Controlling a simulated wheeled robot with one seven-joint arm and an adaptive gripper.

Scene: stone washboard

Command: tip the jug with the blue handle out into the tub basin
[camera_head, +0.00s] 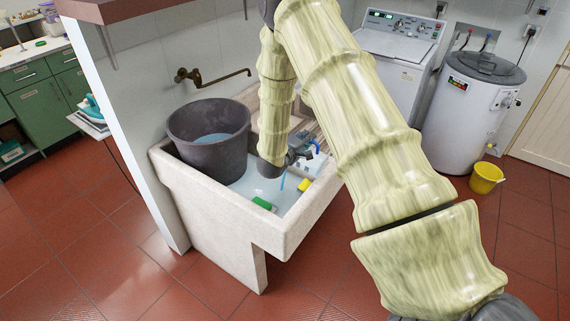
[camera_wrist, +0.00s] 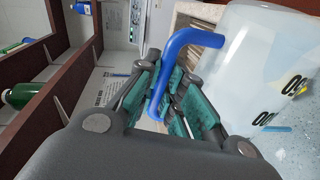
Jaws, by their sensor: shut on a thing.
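The jug (camera_wrist: 260,65) is translucent white with dark printed figures. It fills the right of the wrist view, and its blue handle (camera_wrist: 182,50) runs between my gripper's fingers (camera_wrist: 165,100). My gripper is shut on the handle. In the head view my gripper (camera_head: 300,154) is over the stone tub basin (camera_head: 225,218), with a bit of blue handle (camera_head: 316,144) beside it. My arm hides most of the jug there. The basin holds pale blue water (camera_head: 240,187). A thin blue streak (camera_head: 282,183) shows below my gripper. I cannot tell the jug's tilt or contents.
A dark grey bucket (camera_head: 205,160) with water stands in the basin's left part. A green block (camera_head: 263,203) and a yellow block (camera_head: 304,185) lie in front. A brass tap (camera_head: 215,79) juts from the wall. A yellow pail (camera_head: 486,178) stands on the floor at right.

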